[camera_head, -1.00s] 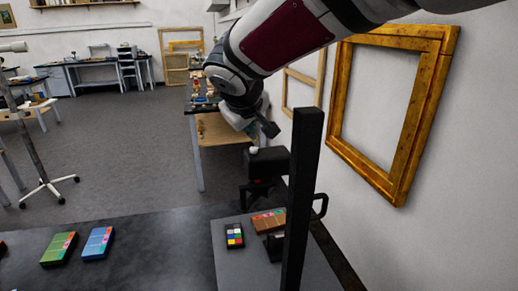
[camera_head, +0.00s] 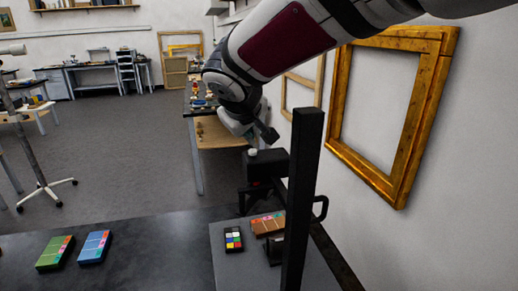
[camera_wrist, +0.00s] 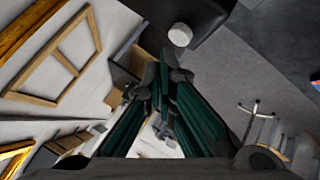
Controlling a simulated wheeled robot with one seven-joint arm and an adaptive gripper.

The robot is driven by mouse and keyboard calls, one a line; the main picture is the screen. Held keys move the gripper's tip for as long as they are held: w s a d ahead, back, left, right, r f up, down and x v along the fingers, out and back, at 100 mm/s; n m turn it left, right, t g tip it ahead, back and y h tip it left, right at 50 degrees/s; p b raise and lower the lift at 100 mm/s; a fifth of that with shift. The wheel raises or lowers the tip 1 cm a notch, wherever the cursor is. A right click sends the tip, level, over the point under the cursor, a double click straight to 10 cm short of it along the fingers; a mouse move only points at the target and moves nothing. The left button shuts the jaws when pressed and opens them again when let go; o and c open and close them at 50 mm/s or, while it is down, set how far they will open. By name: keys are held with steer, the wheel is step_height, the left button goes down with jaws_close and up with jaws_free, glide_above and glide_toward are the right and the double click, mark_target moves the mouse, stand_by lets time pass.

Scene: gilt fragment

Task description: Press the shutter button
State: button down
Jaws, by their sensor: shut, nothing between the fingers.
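The shutter button appears to be the small white round knob (camera_head: 252,153) on top of a black camera body (camera_head: 267,164). In the wrist view the white button (camera_wrist: 180,35) is near the top centre, on the dark camera body (camera_wrist: 208,14). My gripper (camera_head: 270,137) is just above the camera in the head view, slightly right of the button. In the wrist view my gripper's fingertips (camera_wrist: 165,67) are together, empty, just below the button in the picture. They look apart from it; the exact gap cannot be told.
A black upright post (camera_head: 303,190) stands in front of the camera and hides part of it. A colour chart (camera_head: 233,239) and a brown box (camera_head: 267,224) lie on the grey board (camera_head: 228,270). Gilt frame (camera_head: 445,110) is on the right wall. Green and blue boxes lie left.

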mark_target(249, 151)
steer(key=shift+f, duration=0.2)
stand_by(0.6)
steer(key=shift+f+b, duration=0.25)
steer(key=shift+b, duration=0.3)
steer(key=shift+f+b, duration=0.35)
steer(key=shift+b, duration=0.1)
stand_by(0.6)
steer(key=shift+r, duration=0.15)
steer(key=shift+r+p, duration=0.55)
steer(key=shift+r, duration=0.15)
steer(key=shift+r+p, duration=1.75)
steer(key=shift+r, duration=0.75)
